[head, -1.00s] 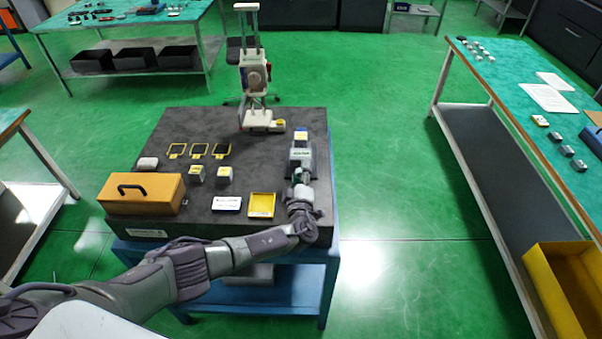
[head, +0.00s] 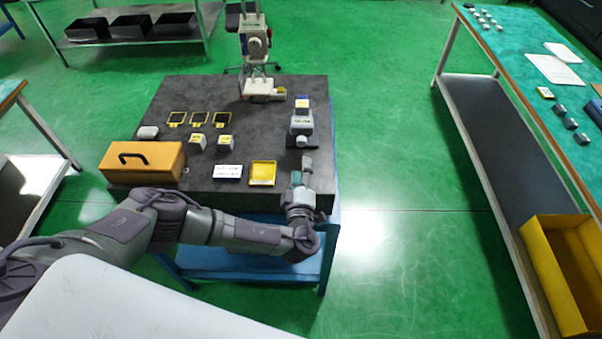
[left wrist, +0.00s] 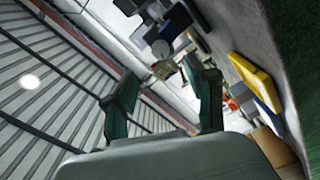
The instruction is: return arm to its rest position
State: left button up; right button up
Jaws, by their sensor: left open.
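My left arm (head: 235,232) comes in from the left and reaches along the front of the dark stone-topped table. My left gripper (head: 302,166) is over the table's front right part, pointing away from me. In the left wrist view its two fingers (left wrist: 165,92) stand apart with nothing between them. The gripper is just in front of a grey vise-like device (head: 301,125), which carries a small block with a yellow top (head: 302,103); a gap shows between them. My right gripper is not in view.
On the stone top (head: 200,98) are an orange case (head: 143,163), a yellow tray (head: 263,173), a white-and-blue box (head: 228,172), two small cubes and three yellow-framed pieces. A beige machine (head: 256,45) stands behind. Right of the table, the green floor (head: 390,170) is clear.

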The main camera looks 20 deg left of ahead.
pick_arm(q)
jog(key=shift+s, duration=0.4)
jog(key=shift+d, duration=0.1)
